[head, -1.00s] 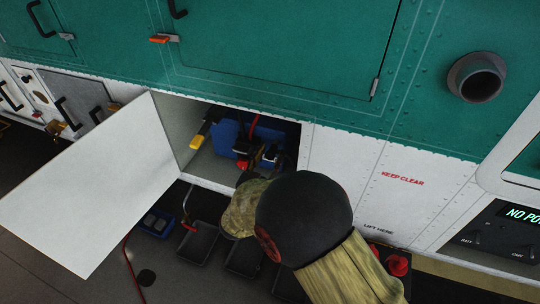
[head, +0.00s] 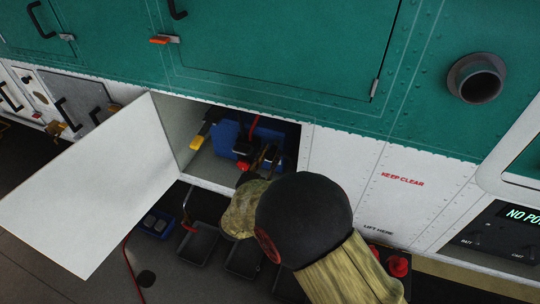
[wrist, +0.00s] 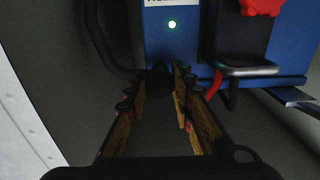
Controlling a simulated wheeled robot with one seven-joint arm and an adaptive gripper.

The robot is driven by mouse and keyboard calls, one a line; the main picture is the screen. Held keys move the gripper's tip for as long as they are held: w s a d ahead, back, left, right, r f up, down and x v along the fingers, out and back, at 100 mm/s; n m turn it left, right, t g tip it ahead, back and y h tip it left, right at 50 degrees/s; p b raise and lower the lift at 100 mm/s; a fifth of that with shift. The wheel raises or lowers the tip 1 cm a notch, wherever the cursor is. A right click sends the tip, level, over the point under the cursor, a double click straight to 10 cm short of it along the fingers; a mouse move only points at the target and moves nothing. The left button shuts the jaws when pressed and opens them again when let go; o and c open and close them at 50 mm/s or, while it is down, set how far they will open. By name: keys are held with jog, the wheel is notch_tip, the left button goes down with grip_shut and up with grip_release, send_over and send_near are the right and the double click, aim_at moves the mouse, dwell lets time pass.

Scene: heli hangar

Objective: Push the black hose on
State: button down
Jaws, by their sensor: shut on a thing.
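In the wrist view the black hose (wrist: 98,45) curves down from the upper left to a black end between my fingertips. My gripper (wrist: 160,82) is shut on this end, just in front of a blue unit (wrist: 185,35) with a lit green lamp. I cannot tell whether the hose end touches the unit or what fitting lies behind it. In the head view the blue unit (head: 227,138) sits inside the open bay. My gripper (head: 266,158) reaches into the bay's right part, and my arm hides some of the opening.
A white door (head: 95,185) hangs open left of the bay. A yellow-handled part (head: 198,142) is at the bay's left wall. In the wrist view a red knob (wrist: 262,7) and a metal ledge (wrist: 248,70) are to the right. Black trays (head: 198,243) lie below the bay.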

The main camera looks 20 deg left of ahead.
dwell(0.3)
jog(key=w, duration=0.3)
jog(key=shift+d, duration=0.1)
jog(key=shift+s+r, duration=0.1)
jog(key=shift+s, duration=0.05)
jog(key=c, duration=1.6)
grip_release()
jog(key=shift+o, duration=0.2)
jog(key=s, duration=1.1)
jog(key=shift+s+a, duration=0.4)
jog(key=shift+a, duration=0.05)
